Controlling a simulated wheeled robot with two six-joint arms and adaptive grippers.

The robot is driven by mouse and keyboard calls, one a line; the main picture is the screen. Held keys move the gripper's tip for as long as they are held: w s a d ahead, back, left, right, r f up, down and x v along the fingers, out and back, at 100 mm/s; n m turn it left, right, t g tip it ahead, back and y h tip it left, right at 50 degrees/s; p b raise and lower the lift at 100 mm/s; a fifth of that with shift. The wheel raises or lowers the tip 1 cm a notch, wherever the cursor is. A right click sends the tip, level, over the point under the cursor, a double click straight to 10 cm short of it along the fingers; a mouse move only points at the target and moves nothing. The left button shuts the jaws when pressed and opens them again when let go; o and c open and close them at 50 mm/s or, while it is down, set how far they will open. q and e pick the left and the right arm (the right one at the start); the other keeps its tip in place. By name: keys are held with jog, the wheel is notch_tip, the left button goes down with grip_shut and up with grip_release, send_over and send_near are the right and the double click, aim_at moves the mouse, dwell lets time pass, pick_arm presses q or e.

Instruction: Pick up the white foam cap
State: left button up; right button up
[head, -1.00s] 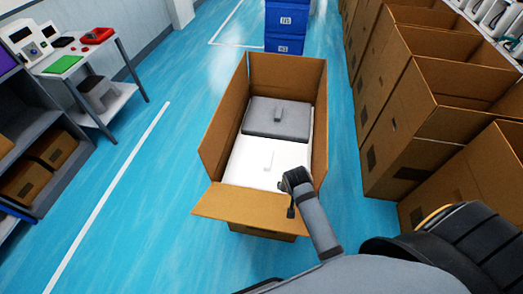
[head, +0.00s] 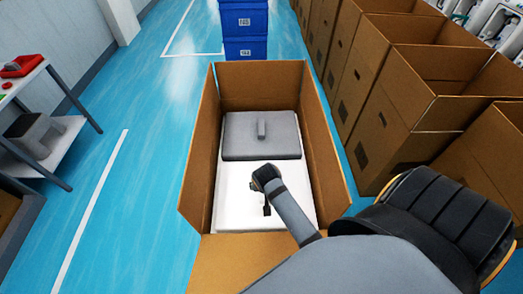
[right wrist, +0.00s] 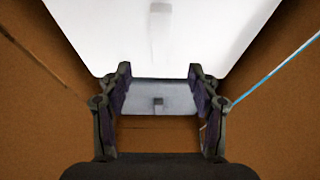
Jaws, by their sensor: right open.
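The white foam cap (head: 234,205) lies in the front half of an open cardboard box in the head view. In the right wrist view the white foam cap (right wrist: 215,35) fills the top, with a raised white grip (right wrist: 160,30) at its middle. My right gripper (head: 266,207) is over the cap in the head view and hides its middle. In the right wrist view the right gripper (right wrist: 160,88) has its fingers spread, with nothing between them; its clearance above the cap is unclear. My left gripper is not in view.
A grey foam piece (head: 240,143) with a raised grip lies behind the cap. The cardboard box (head: 195,165) has upright side walls around both. Blue crates (head: 245,30) stand behind it. Open cardboard boxes (head: 400,115) line the right.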

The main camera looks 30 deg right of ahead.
jog(key=shift+w+f+b, duration=0.1)
jog(key=shift+f+b, duration=0.35)
jog(key=shift+f, duration=0.5)
jog(key=shift+w+f, duration=0.1)
jog(key=shift+w, duration=0.1)
jog(key=x, duration=0.4)
jog(key=shift+d+f, duration=0.15)
jog(key=shift+f, duration=0.05)
jog(key=shift+w+x, duration=0.2)
jog(key=shift+x, duration=2.75)
jog(key=shift+d+r, duration=0.1)
jog(key=shift+r, duration=0.1)
jog(key=c, duration=0.4)
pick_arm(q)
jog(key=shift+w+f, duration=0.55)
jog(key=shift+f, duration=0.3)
pick_arm(e)
grip_shut()
